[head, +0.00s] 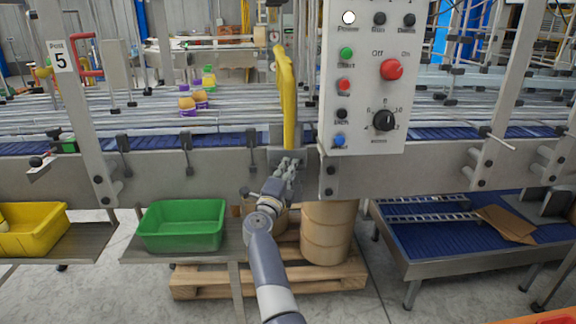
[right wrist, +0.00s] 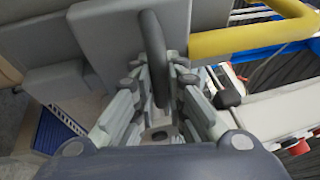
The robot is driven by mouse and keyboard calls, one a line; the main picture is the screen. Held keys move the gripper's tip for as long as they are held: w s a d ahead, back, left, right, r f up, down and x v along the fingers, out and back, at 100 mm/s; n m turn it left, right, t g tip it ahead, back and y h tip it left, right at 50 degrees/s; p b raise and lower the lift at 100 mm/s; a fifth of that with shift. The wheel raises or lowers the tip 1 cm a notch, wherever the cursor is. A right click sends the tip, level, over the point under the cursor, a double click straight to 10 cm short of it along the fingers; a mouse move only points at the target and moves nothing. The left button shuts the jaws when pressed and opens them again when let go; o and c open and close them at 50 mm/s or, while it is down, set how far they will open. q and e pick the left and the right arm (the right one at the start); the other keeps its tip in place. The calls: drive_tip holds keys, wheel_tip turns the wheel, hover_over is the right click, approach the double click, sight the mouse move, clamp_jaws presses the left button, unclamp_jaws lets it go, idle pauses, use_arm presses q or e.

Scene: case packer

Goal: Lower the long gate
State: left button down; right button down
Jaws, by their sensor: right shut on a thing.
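The long gate is a yellow bar (head: 286,100) that stands almost upright at the front of the conveyor, just left of the control panel. In the right wrist view the yellow bar (right wrist: 245,42) runs off to the upper right from a grey block. A dark grey handle (right wrist: 153,50) sits in front of a grey plate (right wrist: 105,50). My right gripper (head: 290,164) is at the foot of the yellow bar. In the right wrist view its fingers (right wrist: 155,95) are closed around the handle. My left gripper is not in view.
The control panel (head: 362,135) with knobs and buttons hangs close to the right of my gripper. Below are a green bin (head: 182,225), a yellow bin (head: 30,230), a barrel (head: 328,235) and a wooden pallet (head: 200,282). Several orange-topped items (head: 188,106) stand on the conveyor.

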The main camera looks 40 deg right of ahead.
sight(288, 143)
drive_tip(key=shift+f+b, duration=0.35)
drive_tip(key=shift+f, duration=0.5)
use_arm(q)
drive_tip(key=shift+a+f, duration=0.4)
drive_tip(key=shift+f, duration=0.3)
use_arm(e)
drive_tip(key=shift+f, duration=0.2)
drive_tip(key=c, duration=1.6)
unclamp_jaws()
drive_tip(key=shift+f, duration=0.1)
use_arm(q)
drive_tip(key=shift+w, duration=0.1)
use_arm(e)
drive_tip(key=shift+w, duration=0.1)
wheel_tip(288, 143, up, 10)
drive_tip(key=shift+r, duration=0.25)
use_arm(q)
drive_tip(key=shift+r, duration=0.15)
